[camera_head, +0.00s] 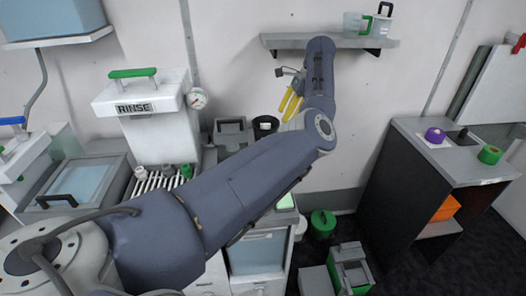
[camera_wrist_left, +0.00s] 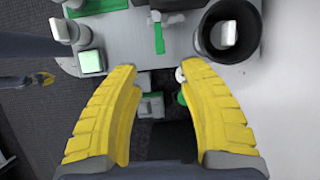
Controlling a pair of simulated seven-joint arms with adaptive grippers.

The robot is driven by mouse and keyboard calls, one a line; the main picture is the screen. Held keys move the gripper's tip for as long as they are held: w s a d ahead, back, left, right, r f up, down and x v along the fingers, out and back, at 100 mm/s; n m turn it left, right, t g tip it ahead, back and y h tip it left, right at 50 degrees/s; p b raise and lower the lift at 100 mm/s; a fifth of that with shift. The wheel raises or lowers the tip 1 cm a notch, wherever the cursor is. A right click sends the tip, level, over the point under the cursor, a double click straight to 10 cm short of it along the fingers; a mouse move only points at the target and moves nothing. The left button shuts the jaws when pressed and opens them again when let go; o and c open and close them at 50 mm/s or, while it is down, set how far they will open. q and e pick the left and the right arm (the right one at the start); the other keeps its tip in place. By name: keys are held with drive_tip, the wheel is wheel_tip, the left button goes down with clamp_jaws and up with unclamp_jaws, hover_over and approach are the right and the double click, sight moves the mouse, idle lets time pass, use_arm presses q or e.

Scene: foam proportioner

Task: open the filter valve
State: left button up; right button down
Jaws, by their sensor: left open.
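My left gripper (camera_head: 290,104) is open, with its yellow fingers pointing down near the wall above the counter's right end. In the left wrist view its two yellow fingers (camera_wrist_left: 160,72) are apart, with nothing between them. A green lever-like part (camera_wrist_left: 158,36) lies on the grey counter (camera_wrist_left: 122,55) beyond the fingertips; I cannot tell whether it is the filter valve. A black round cup (camera_head: 265,124) stands below the gripper and also shows in the wrist view (camera_wrist_left: 228,32). My left arm hides part of the counter. My right gripper is not in view.
A white RINSE tank (camera_head: 155,128) with a green handle (camera_head: 132,73) and a gauge (camera_head: 197,98) stands left. A wall shelf (camera_head: 330,41) is close to my arm. A dark cabinet (camera_head: 405,190) stands right. Green containers (camera_head: 323,222) are on the floor.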

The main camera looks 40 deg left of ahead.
use_arm(q)
drive_tip(key=x, duration=1.7)
drive_tip(key=shift+d+f, duration=0.1)
drive_tip(key=shift+d, duration=0.1)
drive_tip(key=shift+c, duration=0.3)
clamp_jaws()
